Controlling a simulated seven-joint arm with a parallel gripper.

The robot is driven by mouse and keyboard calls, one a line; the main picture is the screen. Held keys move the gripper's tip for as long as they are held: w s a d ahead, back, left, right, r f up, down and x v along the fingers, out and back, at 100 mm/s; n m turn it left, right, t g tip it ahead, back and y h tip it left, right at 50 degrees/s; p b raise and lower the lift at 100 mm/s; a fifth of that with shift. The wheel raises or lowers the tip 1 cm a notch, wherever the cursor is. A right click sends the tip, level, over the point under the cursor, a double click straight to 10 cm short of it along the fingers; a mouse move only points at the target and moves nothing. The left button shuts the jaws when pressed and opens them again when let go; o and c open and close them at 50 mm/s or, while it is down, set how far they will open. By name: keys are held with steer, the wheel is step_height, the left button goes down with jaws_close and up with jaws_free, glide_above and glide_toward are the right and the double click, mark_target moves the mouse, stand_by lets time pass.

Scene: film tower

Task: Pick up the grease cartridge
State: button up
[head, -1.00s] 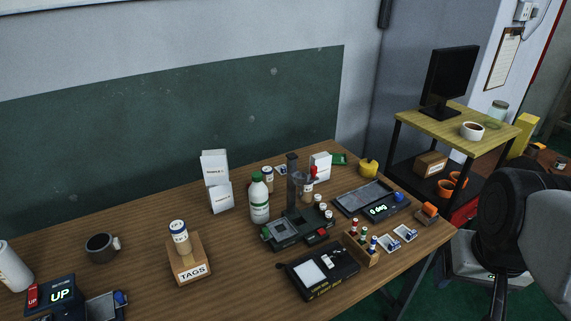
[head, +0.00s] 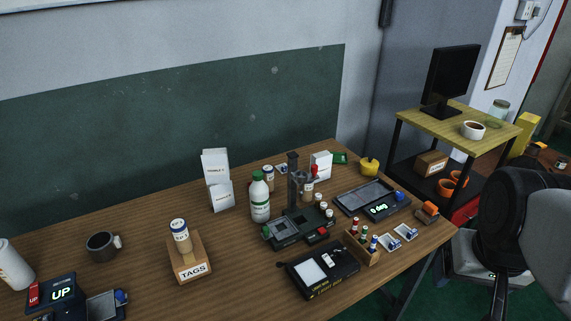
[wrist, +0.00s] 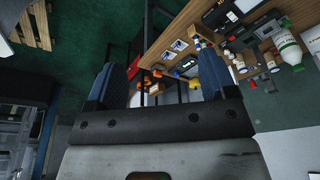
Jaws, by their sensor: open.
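I cannot tell for certain which thing is the grease cartridge. Candidates in the head view are a cream cylinder with a dark-banded white cap (head: 181,236) upright on the wooden TAGS block, a similar capped cylinder (head: 268,178) at the back, and another (head: 307,190) by the grey post. A white bottle with a green cap (head: 260,199) stands near the middle. My gripper (wrist: 160,82) shows in the wrist view with its two blue fingers wide apart and nothing between them. It is away from the tabletop items; its fingers are not clearly visible in the head view.
The wooden table (head: 120,285) holds a dark mug (head: 102,246), an UP device (head: 55,296), a black lightbox (head: 320,270), a grey tray device (head: 365,197) and a rack of small vials (head: 362,243). A shelf cart with a monitor (head: 450,80) stands right. The table's left middle is mostly bare.

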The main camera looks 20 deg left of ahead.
steer(key=w+v, duration=0.1)
steer(key=v, duration=0.4)
steer(key=w+a+r+n, duration=0.3)
steer(key=w+a+r, duration=0.1)
steer(key=w, duration=0.6)
steer(key=w+a+r+n, duration=0.3)
steer(key=w+a+r, duration=0.1)
steer(key=w, duration=0.5)
steer(key=n+g+y, duration=0.2)
steer(key=n+g, duration=0.1)
steer(key=n, duration=1.1)
glide_above(267, 168)
steer(key=f, duration=3.3)
steer(key=shift+w+d, duration=0.1)
steer(key=shift+d, duration=0.3)
steer(key=shift+f, duration=0.1)
